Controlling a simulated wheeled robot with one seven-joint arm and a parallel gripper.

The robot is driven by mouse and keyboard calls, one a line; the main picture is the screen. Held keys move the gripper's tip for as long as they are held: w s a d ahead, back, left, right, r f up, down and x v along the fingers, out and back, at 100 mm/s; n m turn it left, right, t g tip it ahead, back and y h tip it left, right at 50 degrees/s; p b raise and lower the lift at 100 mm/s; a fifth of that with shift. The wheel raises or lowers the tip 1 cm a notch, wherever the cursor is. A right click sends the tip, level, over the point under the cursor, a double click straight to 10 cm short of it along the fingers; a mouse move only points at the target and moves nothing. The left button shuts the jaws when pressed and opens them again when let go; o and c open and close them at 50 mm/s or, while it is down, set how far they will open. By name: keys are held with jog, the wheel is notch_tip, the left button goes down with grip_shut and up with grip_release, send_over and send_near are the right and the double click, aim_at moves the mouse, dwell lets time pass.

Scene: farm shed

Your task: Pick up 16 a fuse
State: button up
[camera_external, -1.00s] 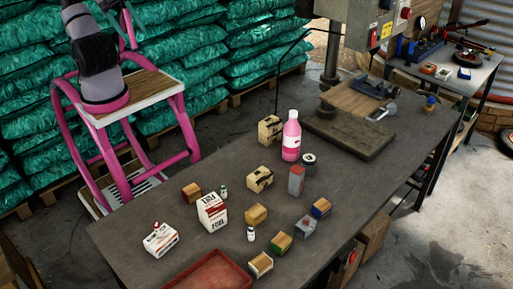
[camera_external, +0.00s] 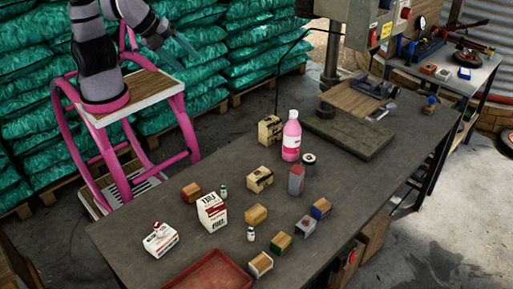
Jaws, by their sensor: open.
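I cannot tell for certain which item is the 16 A fuse. Two small white capped pieces stand on the grey workbench (camera_external: 150,232): one with a green top (camera_external: 223,191) right beside a white and red carton (camera_external: 212,212), and one with a dark band (camera_external: 251,234) in front of a wooden block (camera_external: 256,214). Either could be a fuse; their print is too small to read. My gripper (camera_external: 188,48) is raised in front of the green sacks, far above and behind the bench. It is open, with nothing visible in it.
Several small blocks, a white box (camera_external: 160,239), a pink bottle (camera_external: 291,137) and a black-and-cream box (camera_external: 270,130) crowd the bench. A red tray (camera_external: 210,272) lies at the near edge. A drill press base (camera_external: 345,135) fills the back right.

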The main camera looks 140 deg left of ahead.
jog(key=w+a+f+m+y, duration=0.1)
jog(key=w+f+m+y, duration=0.3)
jog(key=w+f, duration=0.65)
jog(key=m+t, duration=0.5)
jog(key=m, duration=0.7)
send_over(260, 238)
jog(key=s+d, duration=0.4)
jog(key=d, duration=0.2)
notch_tip(260, 238, down, 37)
jog(key=shift+r, duration=0.1)
jog(key=x, duration=0.7)
jog(key=shift+w+a, duration=0.1)
jog(key=shift+a, duration=0.2)
jog(key=shift+c, duration=0.3)
grip_shut()
